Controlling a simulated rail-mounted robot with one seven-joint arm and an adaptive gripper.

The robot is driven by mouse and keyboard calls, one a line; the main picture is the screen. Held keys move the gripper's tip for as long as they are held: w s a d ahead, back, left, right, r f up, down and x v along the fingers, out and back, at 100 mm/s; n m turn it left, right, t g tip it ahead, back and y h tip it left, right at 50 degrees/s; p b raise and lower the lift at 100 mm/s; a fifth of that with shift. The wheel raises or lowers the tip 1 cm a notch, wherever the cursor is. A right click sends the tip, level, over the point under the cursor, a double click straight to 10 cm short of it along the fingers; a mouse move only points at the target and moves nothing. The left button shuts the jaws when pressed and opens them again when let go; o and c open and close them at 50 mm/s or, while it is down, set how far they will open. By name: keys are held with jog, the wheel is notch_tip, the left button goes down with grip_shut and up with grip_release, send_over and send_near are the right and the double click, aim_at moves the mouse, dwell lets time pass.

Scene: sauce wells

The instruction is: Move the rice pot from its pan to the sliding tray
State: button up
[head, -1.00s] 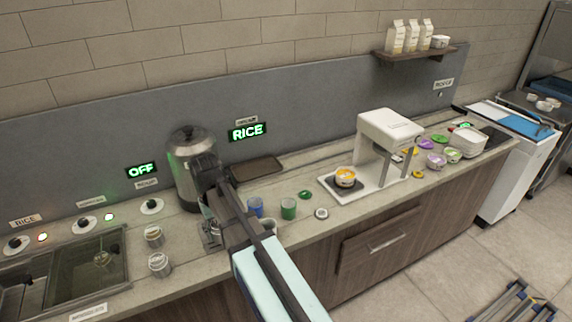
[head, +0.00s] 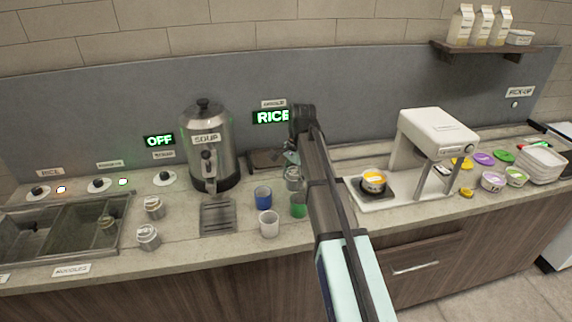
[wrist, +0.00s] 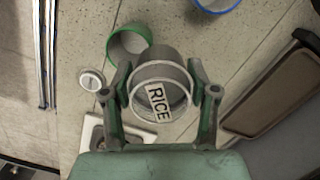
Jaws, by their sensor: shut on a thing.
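My gripper (wrist: 160,103) is shut on the rice pot (wrist: 160,60), a round metal pot with a RICE label on top. In the head view the pot (head: 293,180) shows just left of my arm, behind the green cup, with my gripper (head: 293,164) partly hidden. It appears held over the counter. The dark tray with a brown rim (head: 265,160) lies at the back of the counter under the lit RICE sign. In the wrist view this tray (wrist: 297,90) is at the right, apart from the pot. I cannot tell which pan is the pot's own.
A green cup (wrist: 127,46), a blue cup (head: 262,197) and a white cup (head: 268,223) stand close by. The soup urn (head: 207,145) is left of the tray, with a metal grate (head: 217,216) in front. The white machine (head: 436,132) stands to the right.

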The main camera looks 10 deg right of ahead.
aim_at(292, 171)
jog(key=w+m, duration=0.1)
jog(key=m, duration=0.1)
jog(key=w+m+b, duration=0.1)
jog(key=w+m, duration=0.1)
jog(key=m, duration=0.1)
jog(key=shift+w+m+t+b, duration=0.2)
jog(key=shift+m+t+b, duration=0.1)
jog(key=w+m+p, duration=0.1)
jog(key=w+m, duration=0.1)
jog(key=w, duration=0.5)
jog(key=w+m+p, duration=0.1)
jog(key=w+m, duration=0.1)
jog(key=w, duration=0.6)
jog(key=w+f+m+p, duration=0.1)
jog(key=w+m+p, duration=0.1)
jog(key=w, duration=0.5)
jog(key=shift+w+a+m+t, duration=0.2)
jog(key=shift+a+m+t, duration=0.1)
jog(key=shift+t, duration=0.1)
jog(key=shift+f+p, duration=0.3)
jog(key=shift+f, duration=0.85)
jog(key=shift+w+f+p, duration=0.15)
jog(key=shift+f+p, duration=0.2)
jog(key=shift+f, duration=0.35)
jog(key=shift+w+f+p, duration=0.1)
jog(key=shift+f+p, duration=0.2)
jog(key=shift+f, duration=0.35)
jog(key=shift+f, duration=0.1)
jog(key=o, duration=1.3)
jog(key=shift+o, duration=0.2)
